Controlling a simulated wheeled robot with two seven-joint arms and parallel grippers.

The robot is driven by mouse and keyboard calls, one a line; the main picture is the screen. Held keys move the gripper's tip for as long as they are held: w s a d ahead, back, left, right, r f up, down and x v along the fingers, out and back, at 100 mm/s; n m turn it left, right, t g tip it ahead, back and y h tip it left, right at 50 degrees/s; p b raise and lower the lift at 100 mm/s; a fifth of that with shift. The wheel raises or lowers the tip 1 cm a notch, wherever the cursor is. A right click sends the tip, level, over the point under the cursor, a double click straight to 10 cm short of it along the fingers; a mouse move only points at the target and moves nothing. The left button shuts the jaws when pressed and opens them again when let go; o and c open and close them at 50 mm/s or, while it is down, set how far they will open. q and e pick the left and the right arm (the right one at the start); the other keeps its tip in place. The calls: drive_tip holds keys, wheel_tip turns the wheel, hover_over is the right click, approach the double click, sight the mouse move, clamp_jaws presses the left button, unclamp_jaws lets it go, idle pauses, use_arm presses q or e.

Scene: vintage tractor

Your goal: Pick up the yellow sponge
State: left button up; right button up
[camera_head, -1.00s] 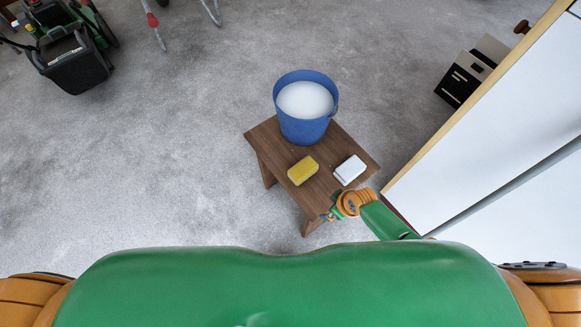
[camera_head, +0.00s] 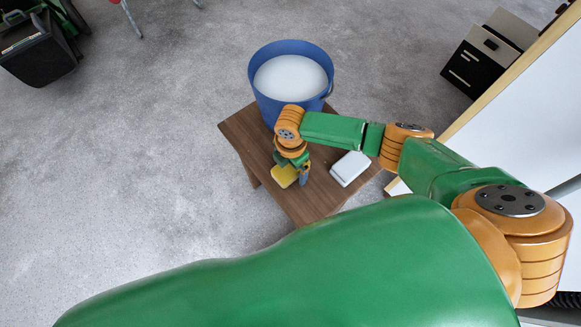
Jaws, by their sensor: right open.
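The yellow sponge (camera_head: 283,177) lies on the small wooden stool (camera_head: 240,127), in front of the blue bucket. My right gripper (camera_head: 303,180) points down at the sponge's right side, with its arm reaching in from the right. It is open, and one finger shows beside the sponge's right edge. The gripper and wrist hide part of the sponge, so I cannot tell whether they touch. My left gripper is not in view.
A blue bucket (camera_head: 262,103) with white contents stands on the back of the stool. A white sponge or block (camera_head: 350,168) lies on its right side, under my forearm. A white panel with a wooden edge (camera_head: 530,120) stands at right.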

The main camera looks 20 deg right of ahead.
drive_tip(key=c, duration=1.3)
wheel_tip(320, 180, up, 4)
drive_tip(key=shift+f+p, duration=0.15)
drive_tip(key=shift+p, duration=0.45)
drive_tip(key=s+r, duration=0.1)
drive_tip(key=s+a+r+p, duration=0.1)
drive_tip(key=r, duration=0.1)
drive_tip(key=s+r+p, duration=0.1)
drive_tip(key=shift+s+a+r, duration=0.25)
drive_tip(key=shift+a+r, duration=0.1)
drive_tip(key=shift+r, duration=0.05)
drive_tip(key=s+a+r, duration=0.1)
drive_tip(key=s, duration=0.2)
drive_tip(key=s+a+r+p, duration=0.1)
drive_tip(key=s+a+r, duration=0.1)
drive_tip(key=s, duration=0.1)
drive_tip(key=s+a+r+p, duration=0.1)
drive_tip(key=s, duration=0.2)
drive_tip(key=shift+s+a+r, duration=0.1)
drive_tip(key=shift+a+r, duration=0.05)
drive_tip(key=shift+r, duration=0.2)
